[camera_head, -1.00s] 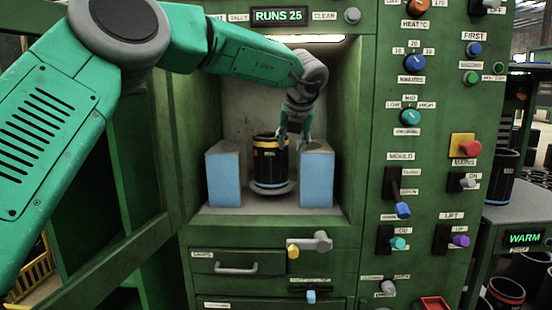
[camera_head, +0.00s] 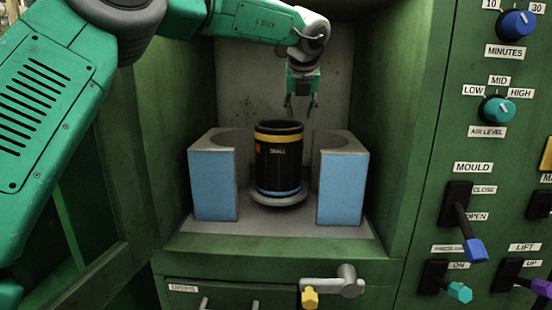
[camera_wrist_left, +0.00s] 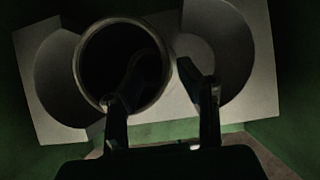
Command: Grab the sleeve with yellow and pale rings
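A black sleeve (camera_head: 278,170) with a yellow ring near its top, a thin pale-blue ring near its base and the word SMALL stands upright on a round grey pedestal (camera_head: 270,203). It stands between the two mould halves, the left (camera_head: 213,186) and right (camera_head: 341,190) with blue front faces. My left gripper (camera_head: 300,107) points down, open and empty, above and behind the sleeve's right side in the head view. In the left wrist view, one finger of the gripper (camera_wrist_left: 160,108) overlaps the sleeve's round mouth (camera_wrist_left: 86,82); the other is right of it. Contact cannot be told. My right gripper is out of view.
The green recess walls (camera_head: 410,130) enclose the mould on both sides. Below are a drawer and a yellow-tipped lever (camera_head: 310,298). The mould lever (camera_head: 465,232) with a blue tip, other levers and knobs are on the right panel.

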